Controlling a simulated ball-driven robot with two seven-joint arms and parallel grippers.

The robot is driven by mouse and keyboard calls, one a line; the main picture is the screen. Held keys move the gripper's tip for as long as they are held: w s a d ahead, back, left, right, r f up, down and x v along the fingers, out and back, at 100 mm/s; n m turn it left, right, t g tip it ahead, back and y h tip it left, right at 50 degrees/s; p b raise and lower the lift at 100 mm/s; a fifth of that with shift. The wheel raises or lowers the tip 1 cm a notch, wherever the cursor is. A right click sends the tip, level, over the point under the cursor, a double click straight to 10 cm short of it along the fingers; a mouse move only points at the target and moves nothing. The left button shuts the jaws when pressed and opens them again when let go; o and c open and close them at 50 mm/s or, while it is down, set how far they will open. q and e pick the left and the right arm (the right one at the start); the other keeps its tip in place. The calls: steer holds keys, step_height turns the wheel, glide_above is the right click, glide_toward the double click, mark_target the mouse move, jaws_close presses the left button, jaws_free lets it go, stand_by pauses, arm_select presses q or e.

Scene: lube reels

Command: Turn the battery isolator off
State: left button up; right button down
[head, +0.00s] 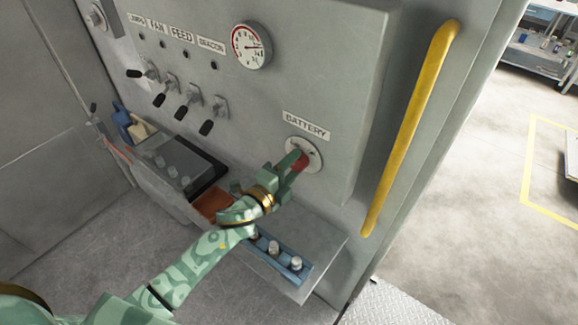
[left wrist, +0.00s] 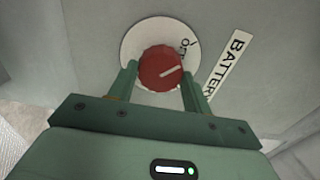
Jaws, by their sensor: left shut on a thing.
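The battery isolator is a red round knob (head: 300,162) on a pale round plate (head: 316,154), under a BATTERY label (head: 306,126) on the grey panel. My left gripper (head: 293,164) is shut on the knob. In the left wrist view the red knob (left wrist: 161,69) sits between the two green fingers of the gripper (left wrist: 161,82). A pale line on the knob points right and slightly up in that view. Letters on the plate (left wrist: 133,42) show beside the knob, partly hidden, so I cannot read them all. My right gripper is not in view.
A yellow handrail (head: 407,130) runs along the panel's right side. A gauge (head: 251,46) and several black-tipped levers (head: 185,107) are on the panel to the upper left. Below are a ledge with a blue rack (head: 275,257) and a tray with dark boxes (head: 182,165).

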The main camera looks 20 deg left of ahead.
arm_select(q)
steer(key=shift+a+r, duration=0.1)
steer(key=shift+r, duration=0.1)
steer(key=o, duration=1)
steer(key=shift+f, duration=0.1)
steer(key=b+v, duration=0.2)
steer(key=v, duration=1.4)
steer(key=shift+s+a, duration=0.15)
steer(key=shift+s, duration=0.1)
steer(key=shift+n, duration=0.3)
